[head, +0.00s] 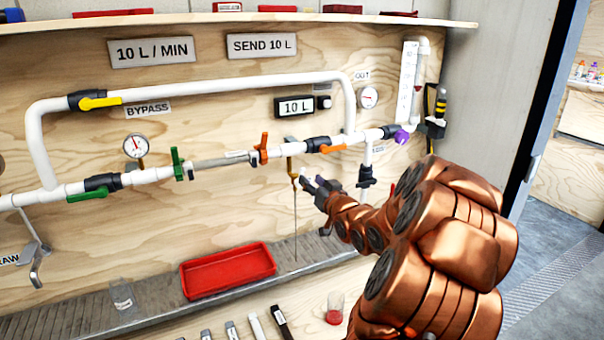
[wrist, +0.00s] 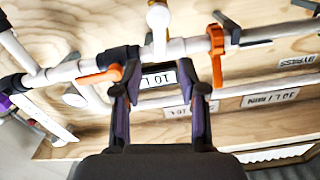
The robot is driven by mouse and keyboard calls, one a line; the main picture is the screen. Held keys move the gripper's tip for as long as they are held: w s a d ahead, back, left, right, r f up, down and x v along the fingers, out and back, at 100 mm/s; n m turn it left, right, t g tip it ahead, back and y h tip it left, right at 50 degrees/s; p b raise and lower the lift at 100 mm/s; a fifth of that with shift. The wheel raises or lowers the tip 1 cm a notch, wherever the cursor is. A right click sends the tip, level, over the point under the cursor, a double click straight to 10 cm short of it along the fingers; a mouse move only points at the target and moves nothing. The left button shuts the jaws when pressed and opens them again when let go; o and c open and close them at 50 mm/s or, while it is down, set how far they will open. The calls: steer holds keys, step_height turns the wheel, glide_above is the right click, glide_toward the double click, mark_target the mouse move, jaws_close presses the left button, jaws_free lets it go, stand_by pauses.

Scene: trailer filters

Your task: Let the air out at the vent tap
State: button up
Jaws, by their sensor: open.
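I cannot tell for sure which fitting is the vent tap. A purple knob (head: 402,137) sits at the right end of the white pipe. A black valve (head: 366,182) hangs on a branch below the pipe, near a small unreadable purple label. My gripper (head: 318,188) is open and empty, left of that black valve and just right of a brass hook with a hanging thin rod (head: 295,225). In the wrist view my gripper (wrist: 164,92) has its two fingers apart, with the pipe behind them. Something purple (wrist: 5,103) shows at that view's left edge.
An orange-handled valve (head: 330,147), an orange clamp (head: 263,149), a green clamp (head: 178,164), a green-handled valve (head: 88,195) and a yellow-handled bypass valve (head: 100,102) line the pipes. A red tray (head: 228,271) stands on the ledge. A clear cup (head: 121,294) stands left of it.

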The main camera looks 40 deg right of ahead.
mark_target(303, 173)
steer(key=shift+p+x, duration=0.7)
steer(key=shift+x, duration=2.75)
jaws_close()
